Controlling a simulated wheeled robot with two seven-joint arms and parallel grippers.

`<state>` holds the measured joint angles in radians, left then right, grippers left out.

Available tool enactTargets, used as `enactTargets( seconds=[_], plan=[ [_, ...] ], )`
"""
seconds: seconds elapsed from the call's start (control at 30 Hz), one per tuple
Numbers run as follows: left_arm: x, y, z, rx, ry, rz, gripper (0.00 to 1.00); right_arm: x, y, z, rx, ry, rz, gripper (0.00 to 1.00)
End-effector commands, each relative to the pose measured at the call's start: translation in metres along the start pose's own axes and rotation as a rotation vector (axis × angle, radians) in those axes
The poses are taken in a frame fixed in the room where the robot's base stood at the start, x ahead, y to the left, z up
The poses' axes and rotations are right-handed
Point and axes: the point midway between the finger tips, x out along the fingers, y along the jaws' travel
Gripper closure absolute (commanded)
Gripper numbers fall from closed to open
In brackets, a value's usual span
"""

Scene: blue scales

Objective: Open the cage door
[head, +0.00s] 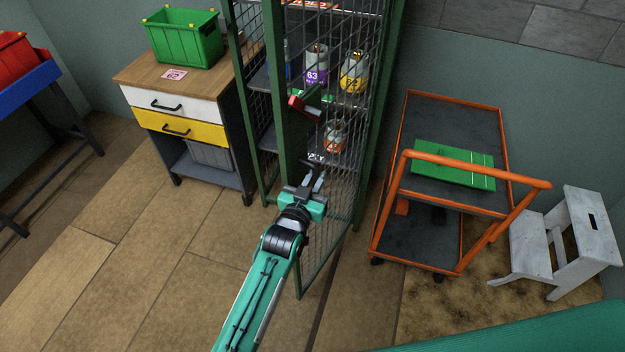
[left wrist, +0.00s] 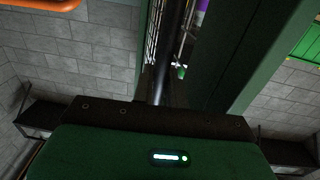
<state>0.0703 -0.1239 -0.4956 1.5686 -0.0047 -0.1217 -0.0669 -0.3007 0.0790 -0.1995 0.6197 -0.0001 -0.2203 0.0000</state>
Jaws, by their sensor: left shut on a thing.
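The cage door (head: 338,212) is a mesh panel in a green frame. It stands ajar, its free edge swung out from the green cage (head: 378,110) towards me. A red-and-dark latch piece (head: 305,104) shows on the door's upright. My left gripper (head: 318,179) is at the door's free edge, shut on what looks like its dark handle. The left wrist view shows a dark upright bar (left wrist: 163,75) rising from the gripper body, beside a wide green post (left wrist: 250,60). The fingertips are hard to make out there. My right gripper is not in view.
Gas cylinders (head: 316,70) stand on shelves inside the cage. A drawer cabinet (head: 190,110) with a green crate (head: 182,38) stands left. An orange trolley (head: 459,270) and grey step stool (head: 565,245) stand right. Floor (head: 150,260) is clear in front and left.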

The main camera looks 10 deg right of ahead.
Motion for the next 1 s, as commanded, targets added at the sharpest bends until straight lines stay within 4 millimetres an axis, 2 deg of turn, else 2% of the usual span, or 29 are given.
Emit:
enactTargets(
  seconds=[0.03, 0.33, 0.37, 0.43, 0.77, 0.87, 1.0],
  plan=[
    [0.002, 0.001, -0.006, 0.001, 0.011, 0.000, 1.00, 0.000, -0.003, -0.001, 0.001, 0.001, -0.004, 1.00],
    [0.002, 0.001, -0.006, 0.000, 0.013, 0.000, 1.00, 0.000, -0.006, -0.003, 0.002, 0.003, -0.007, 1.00],
    [0.002, 0.001, -0.006, 0.000, 0.013, 0.000, 0.80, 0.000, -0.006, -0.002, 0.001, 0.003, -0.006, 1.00],
    [0.002, 0.001, -0.006, -0.001, 0.012, 0.000, 0.68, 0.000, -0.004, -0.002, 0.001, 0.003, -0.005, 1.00],
    [-0.001, 0.000, -0.002, -0.001, 0.005, 0.000, 0.68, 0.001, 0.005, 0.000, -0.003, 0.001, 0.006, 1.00],
    [-0.009, 0.000, 0.000, -0.001, 0.004, 0.000, 0.68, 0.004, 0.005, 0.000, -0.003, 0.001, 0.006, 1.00],
    [-0.030, 0.000, 0.001, -0.001, 0.005, 0.000, 0.68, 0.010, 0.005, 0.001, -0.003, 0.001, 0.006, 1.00]
  ],
)
